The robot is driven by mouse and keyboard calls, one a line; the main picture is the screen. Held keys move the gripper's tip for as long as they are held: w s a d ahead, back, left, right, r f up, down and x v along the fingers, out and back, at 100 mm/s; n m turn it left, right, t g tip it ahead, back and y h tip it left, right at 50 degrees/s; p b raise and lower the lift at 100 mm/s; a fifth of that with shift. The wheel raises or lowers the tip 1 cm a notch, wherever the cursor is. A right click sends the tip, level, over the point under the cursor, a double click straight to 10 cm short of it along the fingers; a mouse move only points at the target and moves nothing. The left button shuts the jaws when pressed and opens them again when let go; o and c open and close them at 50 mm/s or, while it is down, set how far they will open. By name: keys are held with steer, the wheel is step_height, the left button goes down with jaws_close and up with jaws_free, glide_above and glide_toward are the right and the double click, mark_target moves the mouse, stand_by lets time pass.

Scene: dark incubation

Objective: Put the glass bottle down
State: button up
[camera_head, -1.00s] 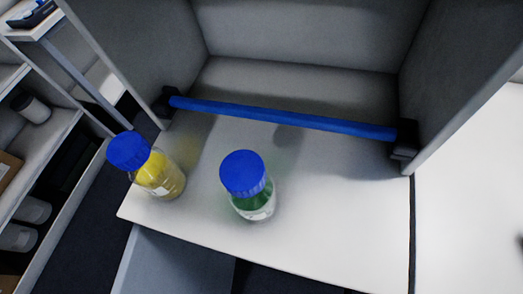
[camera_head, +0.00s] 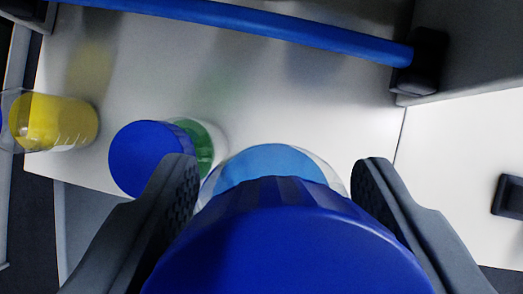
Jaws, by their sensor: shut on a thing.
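A glass bottle with a large blue cap (camera_head: 285,245) and light blue contents fills the lower middle of the view. My gripper (camera_head: 278,172) has one finger on each side of this cap and is shut on the bottle. I look down on it from above, and the cap hides most of its body. The bottle appears over the front part of the white surface (camera_head: 330,120). Whether its base touches the surface cannot be told.
A blue-capped bottle with green contents (camera_head: 145,158) stands close left of the held bottle. A bottle with yellow contents (camera_head: 52,122) is at the far left. A blue bar (camera_head: 250,20) crosses behind, ending at a black bracket (camera_head: 418,62). White surface behind the bottles is clear.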

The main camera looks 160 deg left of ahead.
step_height(320, 180, down, 11)
steer(key=shift+f, duration=0.1)
stand_by(0.5)
steer(key=o, duration=1.3)
steer(key=shift+o, duration=0.2)
steer(key=d+v, duration=0.1)
steer(key=v, duration=1)
steer(key=s+a+f+t, duration=0.1)
steer(key=s+t, duration=0.4)
steer(key=s, duration=1)
steer(key=s+a+f+n+t, duration=0.1)
steer(key=s+t, duration=0.5)
steer(key=s, duration=1)
steer(key=shift+s+a+f+y, duration=0.2)
steer(key=shift+a+f+y, duration=0.2)
steer(key=shift+a+f, duration=0.4)
steer(key=shift+o, duration=1.3)
steer(key=shift+s+d+f, duration=0.1)
steer(key=shift+s+f, duration=0.1)
steer(key=shift+s, duration=0.1)
